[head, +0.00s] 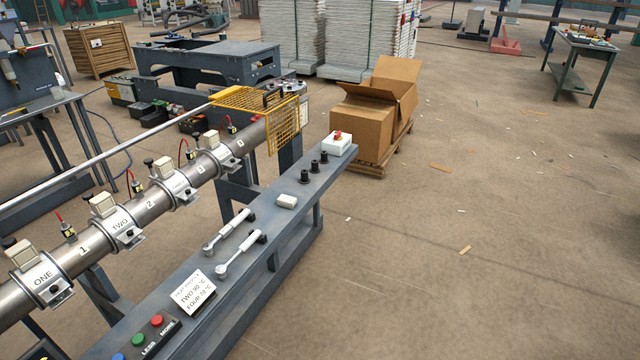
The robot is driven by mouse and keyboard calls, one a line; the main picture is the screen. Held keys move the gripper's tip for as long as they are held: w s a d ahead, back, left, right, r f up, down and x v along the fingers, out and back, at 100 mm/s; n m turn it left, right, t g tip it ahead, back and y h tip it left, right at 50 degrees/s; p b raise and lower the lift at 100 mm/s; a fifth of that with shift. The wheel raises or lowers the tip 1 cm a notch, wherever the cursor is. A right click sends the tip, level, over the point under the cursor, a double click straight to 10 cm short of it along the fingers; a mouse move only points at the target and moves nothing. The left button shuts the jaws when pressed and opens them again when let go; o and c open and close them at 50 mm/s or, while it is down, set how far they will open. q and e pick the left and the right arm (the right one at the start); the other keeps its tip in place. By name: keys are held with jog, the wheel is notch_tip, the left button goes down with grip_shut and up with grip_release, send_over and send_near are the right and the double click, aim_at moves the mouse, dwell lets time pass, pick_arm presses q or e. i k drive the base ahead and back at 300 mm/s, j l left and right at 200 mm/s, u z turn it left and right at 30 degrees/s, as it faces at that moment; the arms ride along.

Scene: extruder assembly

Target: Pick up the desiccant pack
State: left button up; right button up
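A small off-white block (287,201), which looks like the desiccant pack, lies flat on the grey bench (262,230), near the middle of its length. Neither of my grippers shows in the head view.
Two silver wrenches (229,231) and a printed card (193,292) lie nearer on the bench, before a button panel (150,340). Black knobs (305,177) and a red-topped white box (337,143) stand farther along. The extruder barrel (140,213) runs along the left. Floor at right is mostly clear.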

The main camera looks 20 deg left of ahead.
aim_at(289, 202)
jog(key=i+u, duration=0.2)
jog(key=i, duration=0.35)
jog(key=i+l+u, duration=0.15)
jog(key=i, duration=0.4)
